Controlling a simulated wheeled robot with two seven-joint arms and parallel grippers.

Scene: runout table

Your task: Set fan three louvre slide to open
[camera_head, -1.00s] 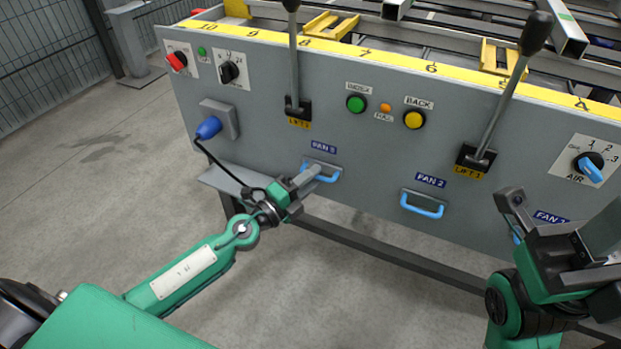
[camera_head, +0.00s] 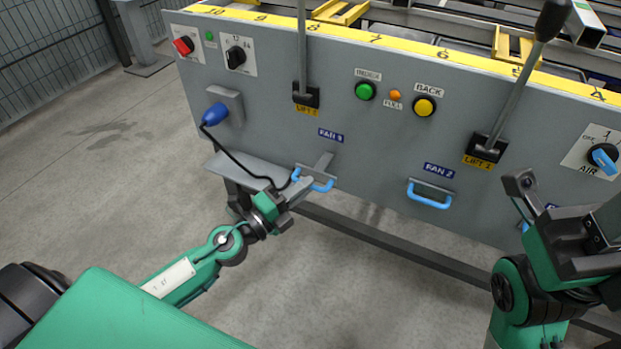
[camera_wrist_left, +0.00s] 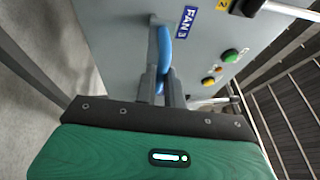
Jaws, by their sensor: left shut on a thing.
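The fan three louvre slide has a blue handle (camera_head: 316,184) below the FAN 3 label (camera_head: 331,135) on the grey panel. A grey strip shows between label and handle, and this handle hangs farther below its label than the FAN 2 handle (camera_head: 430,199) does. My left gripper (camera_head: 301,187) is shut on the fan three handle. In the left wrist view the blue handle (camera_wrist_left: 165,47) passes between the fingers of the left gripper (camera_wrist_left: 162,84). My right gripper (camera_head: 522,184) is in front of the panel at the right; its finger gap is unclear.
A blue plug (camera_head: 215,114) has a black cable hanging near my left wrist. A grey ledge (camera_head: 245,172) juts out beside that arm. Two lift levers (camera_head: 515,95) stand out from the panel. The floor below the panel is open.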

